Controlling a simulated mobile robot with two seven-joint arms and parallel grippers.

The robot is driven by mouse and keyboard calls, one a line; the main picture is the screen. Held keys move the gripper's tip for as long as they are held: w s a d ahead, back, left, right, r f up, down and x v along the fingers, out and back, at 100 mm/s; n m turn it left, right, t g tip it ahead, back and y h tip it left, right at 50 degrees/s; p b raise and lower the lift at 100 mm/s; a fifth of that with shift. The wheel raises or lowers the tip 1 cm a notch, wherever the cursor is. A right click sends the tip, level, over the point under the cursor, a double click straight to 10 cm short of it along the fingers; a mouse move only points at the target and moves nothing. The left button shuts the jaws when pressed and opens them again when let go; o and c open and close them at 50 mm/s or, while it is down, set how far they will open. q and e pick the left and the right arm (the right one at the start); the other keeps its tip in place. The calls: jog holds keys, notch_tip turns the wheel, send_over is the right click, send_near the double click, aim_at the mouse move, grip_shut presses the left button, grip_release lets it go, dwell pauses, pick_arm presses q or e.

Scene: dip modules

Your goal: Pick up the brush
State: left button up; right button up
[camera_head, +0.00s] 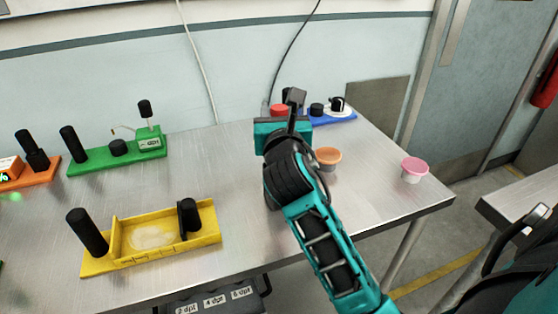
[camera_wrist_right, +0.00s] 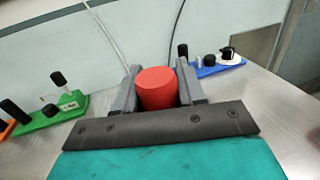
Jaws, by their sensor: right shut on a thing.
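My right gripper (camera_head: 288,102) reaches over the right part of the table, its arm coming in from the lower right. In the wrist view my right gripper (camera_wrist_right: 158,85) has its grey fingers closed on both sides of a red cylinder, which looks like the handle of the brush (camera_wrist_right: 157,88). A bit of the red brush handle (camera_head: 279,110) shows beside the gripper in the head view. No bristles are visible; the lower part is hidden behind the gripper. My left gripper is not in view.
A yellow module (camera_head: 150,262) lies at front left, a green module (camera_head: 90,167) behind it, an orange one (camera_head: 42,178) at far left. A blue module (camera_head: 335,118) is behind the gripper. An orange cup (camera_head: 327,157) and a pink cup (camera_head: 413,170) stand at right, near the table edge.

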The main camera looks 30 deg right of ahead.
jog(key=shift+r, duration=0.45)
notch_tip(320, 180, up, 19)
jog(key=shift+r, duration=0.1)
dwell(0.4)
jog(key=a+f+n+y, duration=0.2)
jog(key=a+f, duration=0.2)
jog(key=f, duration=0.1)
jog(key=s+a+f+n+t+y, duration=0.1)
jog(key=a+f+y, duration=0.2)
jog(key=a+f, duration=0.1)
jog(key=s+a+f+n+t+y, duration=0.1)
jog(key=a+f+n+y, duration=0.1)
jog(key=f, duration=0.4)
jog(key=shift+s+a+f+n+y, duration=0.1)
jog(key=shift+a+f+n+y, duration=0.1)
jog(key=shift+a+y, duration=0.2)
jog(key=shift+a+f+n+y, duration=0.15)
jog(key=shift+a+y, duration=0.15)
jog(key=shift+a, duration=0.2)
